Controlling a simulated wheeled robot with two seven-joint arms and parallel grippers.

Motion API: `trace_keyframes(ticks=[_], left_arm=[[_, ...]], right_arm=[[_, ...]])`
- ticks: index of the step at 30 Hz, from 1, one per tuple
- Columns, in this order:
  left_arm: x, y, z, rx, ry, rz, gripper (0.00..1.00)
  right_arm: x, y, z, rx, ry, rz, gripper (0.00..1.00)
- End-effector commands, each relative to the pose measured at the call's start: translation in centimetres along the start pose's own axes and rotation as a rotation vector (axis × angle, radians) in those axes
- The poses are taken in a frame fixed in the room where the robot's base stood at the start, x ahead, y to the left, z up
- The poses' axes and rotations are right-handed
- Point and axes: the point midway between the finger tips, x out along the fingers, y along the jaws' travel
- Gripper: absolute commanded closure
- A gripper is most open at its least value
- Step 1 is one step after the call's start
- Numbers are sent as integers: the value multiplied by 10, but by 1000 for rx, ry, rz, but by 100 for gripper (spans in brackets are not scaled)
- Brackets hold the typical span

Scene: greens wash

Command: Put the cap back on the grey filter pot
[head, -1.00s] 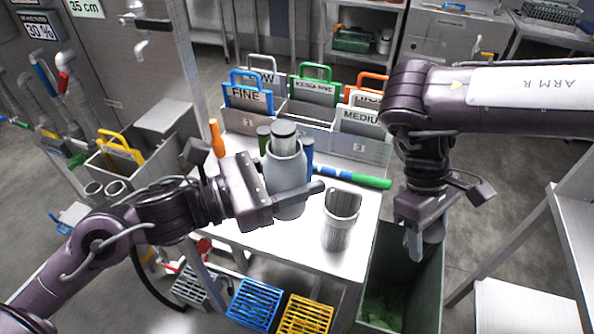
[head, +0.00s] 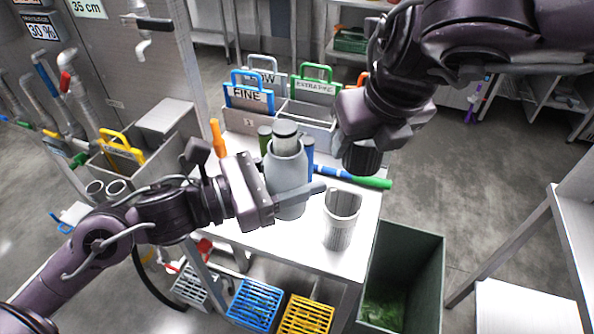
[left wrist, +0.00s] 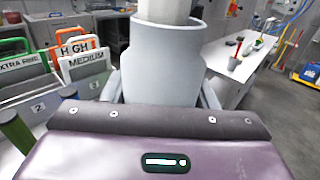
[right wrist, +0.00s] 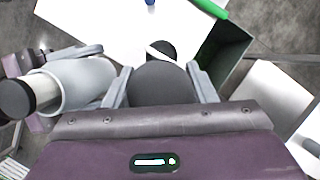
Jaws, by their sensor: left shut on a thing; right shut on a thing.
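My left gripper (head: 298,193) is shut on the grey filter pot (head: 287,175) and holds it upright above the table. A pale cylinder with a dark top (head: 285,132) stands up out of the pot's mouth; it also shows in the right wrist view (right wrist: 40,92). My right gripper (right wrist: 160,80) is shut on a dark grey round cap (right wrist: 161,88). In the head view the cap (head: 362,158) hangs under the right gripper, to the right of the pot, a little higher and apart from it. The right fingertips are mostly hidden in the head view.
A ribbed metal cup (head: 341,222) stands on the white table (head: 300,248) below the two grippers. A dark green bin (head: 432,275) with leaves inside stands right of the table. Labelled bins with coloured handles (head: 250,105) stand behind. A green and blue tube (head: 370,181) lies on the table.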

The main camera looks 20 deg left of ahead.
Motion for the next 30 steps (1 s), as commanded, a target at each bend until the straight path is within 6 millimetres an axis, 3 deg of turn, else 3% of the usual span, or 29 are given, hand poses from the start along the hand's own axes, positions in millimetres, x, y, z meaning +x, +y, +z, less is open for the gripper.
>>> trace_keyframes(ticks=[12, 21, 30], left_arm=[[0, 0, 1, 1, -2, 0, 88], [0, 0, 1, 1, -2, 0, 88], [0, 0, 1, 1, -2, 0, 88]], right_arm=[[-48, 41, 30, -905, 2, 376, 71], [-84, 77, 41, -1608, 11, 660, 71], [-99, 111, 42, -2069, 11, 856, 71]])
